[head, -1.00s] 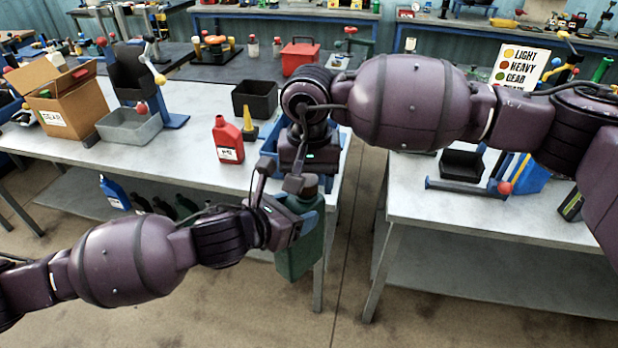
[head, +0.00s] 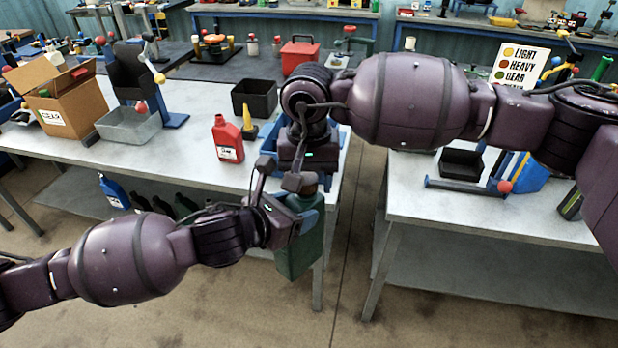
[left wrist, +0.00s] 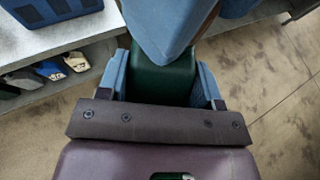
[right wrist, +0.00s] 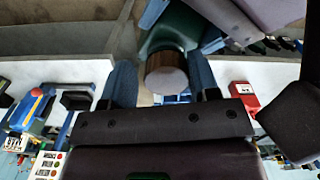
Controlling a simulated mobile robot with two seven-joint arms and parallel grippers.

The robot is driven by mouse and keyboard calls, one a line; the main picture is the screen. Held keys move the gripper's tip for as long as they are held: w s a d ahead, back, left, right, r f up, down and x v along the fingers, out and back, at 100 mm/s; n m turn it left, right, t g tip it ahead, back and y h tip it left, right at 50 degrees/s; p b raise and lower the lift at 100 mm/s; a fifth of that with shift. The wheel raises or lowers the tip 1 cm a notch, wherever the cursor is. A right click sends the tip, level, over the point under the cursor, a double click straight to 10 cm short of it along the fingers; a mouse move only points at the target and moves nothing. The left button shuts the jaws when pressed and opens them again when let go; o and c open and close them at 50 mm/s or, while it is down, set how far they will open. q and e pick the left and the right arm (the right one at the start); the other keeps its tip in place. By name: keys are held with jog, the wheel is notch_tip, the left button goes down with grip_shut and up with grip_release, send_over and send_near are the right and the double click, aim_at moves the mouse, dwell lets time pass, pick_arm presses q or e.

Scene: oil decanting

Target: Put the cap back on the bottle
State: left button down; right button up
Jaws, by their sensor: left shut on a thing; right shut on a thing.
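A green bottle (head: 298,252) hangs in the air just off the front corner of the left bench. My left gripper (head: 294,215) is shut around its upper body; the left wrist view shows the green body (left wrist: 163,82) between the blue fingers. A brown cap (right wrist: 166,72) with a pale flat end sits between the fingers of my right gripper (right wrist: 163,85), which is shut on it. In the head view the cap (head: 306,183) is at the top of the bottle, partly covered by my right gripper (head: 304,180). I cannot tell whether it is seated on the neck.
A red bottle (head: 228,140) and a yellow funnel-like piece (head: 249,124) stand on the left bench (head: 185,155), near a blue tray (head: 270,142) behind my grippers. Several bottles stand on the shelf below. The gap between the left and right benches (head: 480,222) is open floor.

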jog(key=shift+w+a+r, duration=0.2)
jog(key=shift+w+r, duration=0.05)
jog(key=o, duration=0.8)
jog(key=shift+o, duration=1.2)
jog(key=shift+s+d+f, duration=0.1)
jog(key=shift+s, duration=0.05)
jog(key=shift+r, duration=2.2)
